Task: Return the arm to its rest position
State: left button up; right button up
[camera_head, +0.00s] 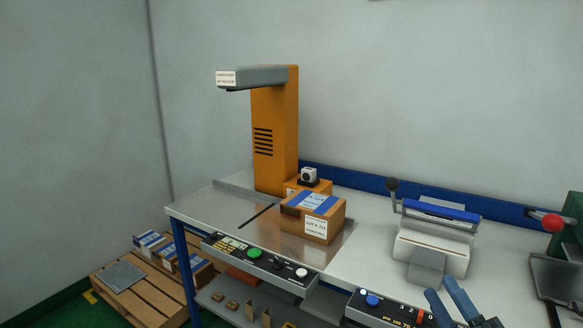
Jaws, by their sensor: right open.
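My right gripper (441,286) shows at the bottom right, its two blue fingers apart and nothing between them. It is in front of the white device with a blue bar (430,252) and to the right of the front control panel. My left gripper is out of view. A cardboard box (306,223) with blue tape and a white lot label sits on the metal plate of the workbench, well to the left of my right gripper.
An orange column (275,140) with a grey overhanging head stands behind the box. A control panel (260,264) lines the bench (200,203) front. A red-knobbed lever (551,223) and green machine (567,240) are at right. A pallet (148,298) with boxes stands at left.

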jog(key=s+d+f+m+g+h, duration=0.35)
jog(key=f+m+h, duration=0.25)
jog(key=f+m, duration=0.35)
jog(key=s+d+f+m+g+h, duration=0.3)
jog(key=d+f+m+g+h, duration=0.15)
jog(key=f+m+h, duration=0.4)
jog(key=s+a+f+m+g+y, duration=0.25)
jog(key=s+a+f+g, duration=0.2)
jog(key=s+f, duration=0.3)
jog(key=s+a+f+m+g+y, duration=0.1)
jog(key=s+a+f+g+y, duration=0.2)
jog(key=s+f+g, duration=0.45)
jog(key=d+f, duration=0.3)
jog(key=f, duration=2.4)
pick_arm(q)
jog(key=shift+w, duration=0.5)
pick_arm(e)
jog(key=s+d+f, duration=0.1)
jog(key=s+f, duration=1.7)
jog(key=f, duration=0.2)
jog(key=shift+d+f+m+g, duration=0.2)
jog(key=shift+f+m+g, duration=0.05)
jog(key=shift+m+g, duration=0.15)
